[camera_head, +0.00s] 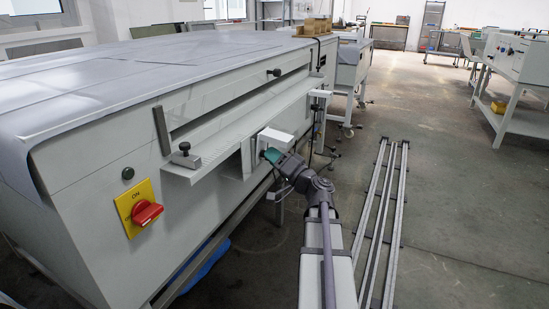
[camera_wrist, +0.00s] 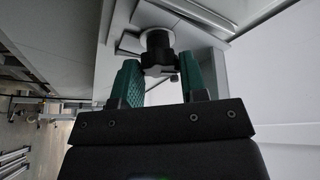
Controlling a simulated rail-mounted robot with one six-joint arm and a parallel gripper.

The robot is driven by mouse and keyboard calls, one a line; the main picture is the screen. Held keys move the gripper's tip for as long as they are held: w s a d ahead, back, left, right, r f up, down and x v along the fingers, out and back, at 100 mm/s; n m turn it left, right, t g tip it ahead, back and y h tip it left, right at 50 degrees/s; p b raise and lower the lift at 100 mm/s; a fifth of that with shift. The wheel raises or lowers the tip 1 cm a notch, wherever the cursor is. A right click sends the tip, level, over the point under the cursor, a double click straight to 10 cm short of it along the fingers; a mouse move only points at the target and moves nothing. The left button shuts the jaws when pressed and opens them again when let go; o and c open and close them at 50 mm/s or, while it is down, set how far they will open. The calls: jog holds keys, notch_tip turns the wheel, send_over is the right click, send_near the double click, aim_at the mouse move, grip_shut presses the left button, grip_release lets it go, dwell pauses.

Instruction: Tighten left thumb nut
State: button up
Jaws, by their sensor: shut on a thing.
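The left thumb nut shows in the wrist view as a dark round knob (camera_wrist: 157,42) against a pale disc, between the fingertips. My gripper (camera_wrist: 160,66) has green ribbed fingers, one on each side of the knob, and is shut on it. In the head view my gripper (camera_head: 268,155) is at the front of the plate processor (camera_head: 85,150), just below the left of two white brackets (camera_head: 275,138). The nut itself is hidden there by the bracket and the fingers.
A pale ledge (camera_head: 215,142) runs along the machine's front, with a black knob (camera_head: 184,148) at its left end. The second white bracket (camera_head: 320,93) stands farther right. A red switch (camera_head: 147,212) is at lower left. Floor rails (camera_head: 383,225) lie to the right, with open floor beyond.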

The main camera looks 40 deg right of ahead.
jog(key=o, duration=0.9)
